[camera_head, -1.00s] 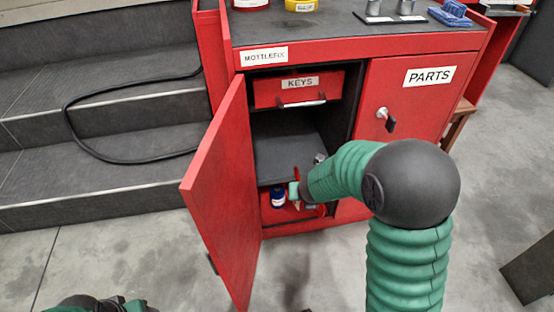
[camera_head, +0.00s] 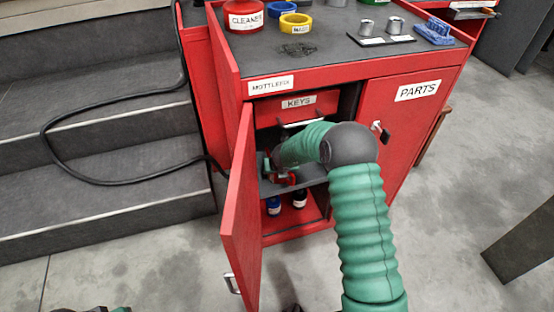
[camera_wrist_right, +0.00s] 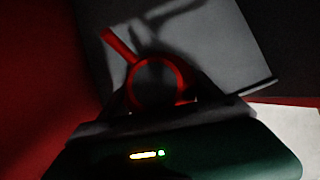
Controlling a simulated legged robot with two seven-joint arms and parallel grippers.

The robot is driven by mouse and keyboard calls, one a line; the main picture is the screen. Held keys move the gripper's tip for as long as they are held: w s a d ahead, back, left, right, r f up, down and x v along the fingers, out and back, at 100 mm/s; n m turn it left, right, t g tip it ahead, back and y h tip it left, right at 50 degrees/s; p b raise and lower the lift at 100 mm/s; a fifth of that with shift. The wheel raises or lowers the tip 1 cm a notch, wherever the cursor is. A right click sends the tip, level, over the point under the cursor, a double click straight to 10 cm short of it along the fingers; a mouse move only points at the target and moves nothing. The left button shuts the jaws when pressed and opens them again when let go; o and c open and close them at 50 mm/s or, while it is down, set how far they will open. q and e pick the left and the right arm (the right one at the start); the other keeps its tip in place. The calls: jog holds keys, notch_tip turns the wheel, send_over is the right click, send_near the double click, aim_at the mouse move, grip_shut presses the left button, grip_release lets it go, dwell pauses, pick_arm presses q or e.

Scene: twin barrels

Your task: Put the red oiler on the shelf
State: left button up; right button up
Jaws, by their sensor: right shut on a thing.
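My right gripper (camera_head: 274,172) is inside the open left side of the red cabinet, shut on the red oiler (camera_head: 287,179). The oiler is held at the grey shelf (camera_head: 312,174); whether it touches the shelf cannot be told. In the right wrist view the oiler (camera_wrist_right: 157,62) shows as a red ring with a red spout slanting up left, between the fingertips (camera_wrist_right: 158,102). The shelf (camera_wrist_right: 225,65) shows grey behind it. Only a dark and green bit of my left gripper (camera_head: 92,309) shows at the bottom left edge.
The red cabinet door (camera_head: 242,215) stands open left of my right arm. The KEYS drawer (camera_head: 296,106) is above the shelf. A blue bottle (camera_head: 273,205) and a dark bottle (camera_head: 299,199) stand in the compartment below. The PARTS door (camera_head: 405,120) is shut.

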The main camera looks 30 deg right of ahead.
jog(key=w+d, duration=0.2)
jog(key=w, duration=0.1)
jog(key=shift+f, duration=0.15)
jog(key=shift+w+f+b, duration=0.25)
jog(key=shift+f+b, duration=0.55)
jog(key=shift+b, duration=0.1)
jog(key=shift+a, duration=0.15)
jog(key=shift+r, duration=0.2)
jog(key=o, duration=1.7)
jog(key=shift+s+f, duration=0.1)
jog(key=shift+f, duration=0.05)
